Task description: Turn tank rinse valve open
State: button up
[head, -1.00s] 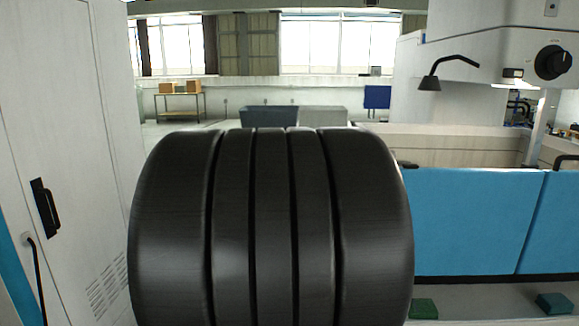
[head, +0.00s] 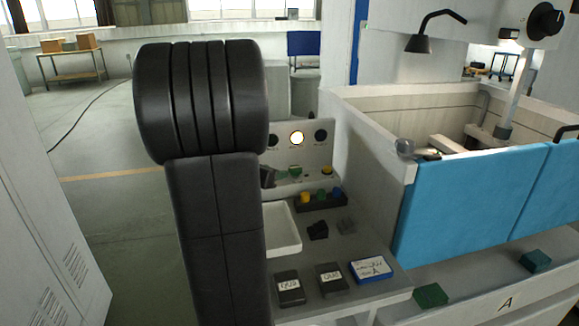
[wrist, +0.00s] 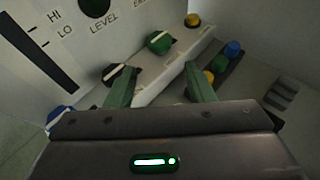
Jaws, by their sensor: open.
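In the wrist view, a row of knobs stands on a pale ledge below an upright panel: a blue one (wrist: 58,112), a dark one with a white bar (wrist: 118,74), a green one with a white bar (wrist: 159,42) and a yellow one (wrist: 193,20). I cannot read which is the tank rinse valve. My gripper (wrist: 159,70) is open and empty, its green fingers apart in front of the ledge. The left fingertip overlaps the dark knob in view; contact is unclear. In the head view, the green knob (head: 295,172) and yellow knob (head: 327,170) show; my arm hides the left part.
The panel (head: 310,155) carries round dials, one lit. A rack of coloured pieces (head: 321,203), a white tray (head: 288,228), dark blocks and a blue-framed card (head: 371,270) sit on the bench. A tank with blue front panels (head: 460,205) stands right.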

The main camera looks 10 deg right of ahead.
aim_at(294, 169)
jog(key=p+x, duration=0.1)
jog(key=x, duration=1.1)
jog(key=shift+f, duration=0.1)
jog(key=shift+s, duration=0.1)
jog(key=c, duration=0.7)
